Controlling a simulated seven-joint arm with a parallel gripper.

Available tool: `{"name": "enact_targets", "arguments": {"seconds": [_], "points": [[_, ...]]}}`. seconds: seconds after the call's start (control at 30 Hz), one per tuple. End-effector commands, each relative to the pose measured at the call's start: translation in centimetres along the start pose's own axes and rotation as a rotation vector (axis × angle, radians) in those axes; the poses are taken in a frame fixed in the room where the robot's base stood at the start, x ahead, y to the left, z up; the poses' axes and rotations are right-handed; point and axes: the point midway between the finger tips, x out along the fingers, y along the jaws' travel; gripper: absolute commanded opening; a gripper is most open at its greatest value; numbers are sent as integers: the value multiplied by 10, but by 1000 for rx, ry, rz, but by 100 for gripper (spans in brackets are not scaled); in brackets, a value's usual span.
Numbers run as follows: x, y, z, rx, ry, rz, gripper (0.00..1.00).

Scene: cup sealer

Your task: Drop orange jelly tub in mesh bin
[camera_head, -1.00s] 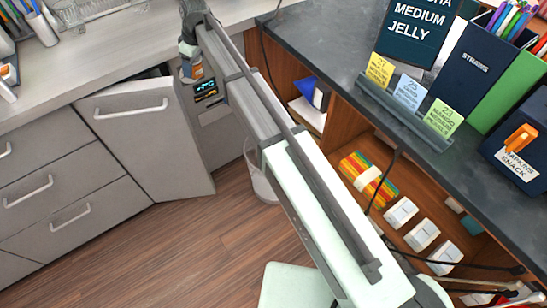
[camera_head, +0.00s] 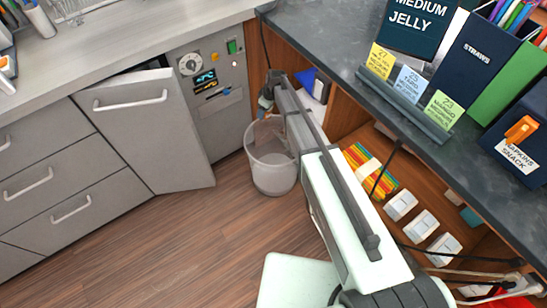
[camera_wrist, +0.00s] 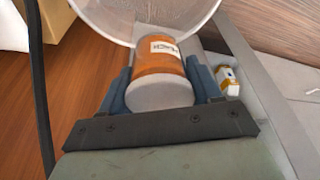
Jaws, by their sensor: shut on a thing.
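The orange jelly tub (camera_wrist: 162,62) is orange with a white label and a pale grey end. It sits between the two blue fingers of my gripper (camera_wrist: 162,78), which is shut on it. In the head view my gripper (camera_head: 265,104) is small and hangs above the back left part of the mesh bin's rim. The mesh bin (camera_head: 272,180) is a pale, round, open bin standing on the wood floor. Its pale rim and wall (camera_wrist: 120,12) show at the top of the wrist view, just beyond the tub. The tub cannot be made out clearly in the head view.
A grey cabinet door (camera_head: 150,125) stands ajar left of the bin. A grey panel with a dial and switches (camera_head: 212,95) is behind it. The dark counter (camera_head: 345,45) and wooden shelves with colourful packs (camera_head: 372,172) lie to the right. The floor in front is clear.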

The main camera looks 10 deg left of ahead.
Motion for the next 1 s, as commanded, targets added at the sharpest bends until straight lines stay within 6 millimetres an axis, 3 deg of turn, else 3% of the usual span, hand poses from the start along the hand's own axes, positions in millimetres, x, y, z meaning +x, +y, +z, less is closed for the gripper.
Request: {"name": "enact_targets", "arguments": {"seconds": [0.1,0.33,0.67,1.0], "points": [[22,7,32,17,-2,3,28],[45,14,66,33,0,9,28],[58,16,75,36,0,10,28],[88,16,83,35,0,10,28]]}}
